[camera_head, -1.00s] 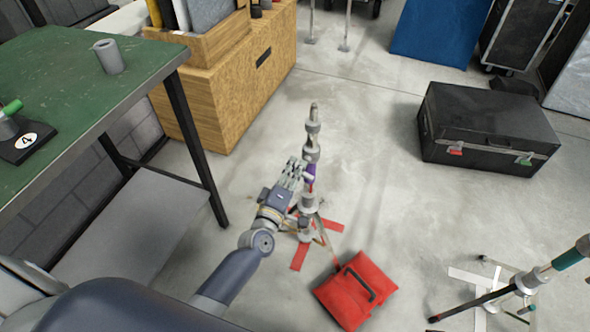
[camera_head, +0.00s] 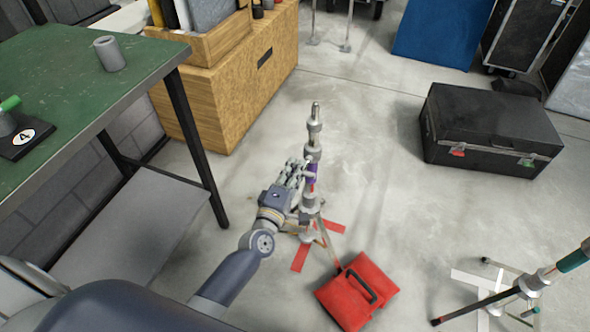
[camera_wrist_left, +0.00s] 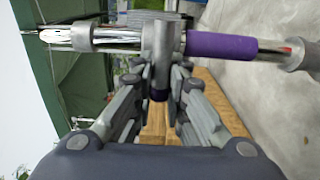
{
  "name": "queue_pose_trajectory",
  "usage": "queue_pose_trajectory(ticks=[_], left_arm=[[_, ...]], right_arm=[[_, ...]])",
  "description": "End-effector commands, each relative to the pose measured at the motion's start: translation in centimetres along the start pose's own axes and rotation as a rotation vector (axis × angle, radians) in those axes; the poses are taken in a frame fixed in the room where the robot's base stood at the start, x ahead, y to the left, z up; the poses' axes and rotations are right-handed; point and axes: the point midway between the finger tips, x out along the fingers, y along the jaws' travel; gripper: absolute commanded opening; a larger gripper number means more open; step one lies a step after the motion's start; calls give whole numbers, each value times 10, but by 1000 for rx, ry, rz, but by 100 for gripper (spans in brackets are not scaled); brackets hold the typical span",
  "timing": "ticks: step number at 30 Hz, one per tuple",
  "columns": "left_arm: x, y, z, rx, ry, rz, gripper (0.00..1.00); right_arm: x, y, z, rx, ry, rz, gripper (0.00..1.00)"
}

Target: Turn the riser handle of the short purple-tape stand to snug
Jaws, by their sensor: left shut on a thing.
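The short stand with purple tape (camera_head: 313,172) stands upright on the floor in the middle of the head view, its base by red floor tape. In the left wrist view its column lies across the top, with the purple tape (camera_wrist_left: 221,46) right of a grey collar. The riser handle (camera_wrist_left: 161,76) juts from that collar down between the fingers. My left gripper (camera_head: 298,172) is at the stand's left side, at the height of the purple tape. In the left wrist view, its fingers (camera_wrist_left: 160,88) are closed around the handle. My right gripper is not in view.
A red sandbag (camera_head: 357,291) lies at the stand's foot. A green-topped table (camera_head: 70,85) is at the left, with a wooden cabinet (camera_head: 240,90) behind. A black case (camera_head: 490,128) is at the right. Another stand (camera_head: 535,282) is at lower right. Floor between is clear.

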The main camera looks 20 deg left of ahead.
Motion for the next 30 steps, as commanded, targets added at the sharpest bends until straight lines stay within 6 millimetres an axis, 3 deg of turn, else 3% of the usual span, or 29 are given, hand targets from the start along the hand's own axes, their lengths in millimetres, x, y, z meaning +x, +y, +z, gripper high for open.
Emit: queue_pose_trajectory(ticks=[2,3,5,19,30], left_arm=[[0,0,0,1,0,-1,0],[0,0,0,1,0,-1,22],[0,0,0,2,0,-1,34],[-9,-2,0,2,0,-3,34],[-75,-2,0,2,-1,-4,34]], right_arm=[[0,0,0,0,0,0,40],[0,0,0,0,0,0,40],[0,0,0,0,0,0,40],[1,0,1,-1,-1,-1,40],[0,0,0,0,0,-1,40]])
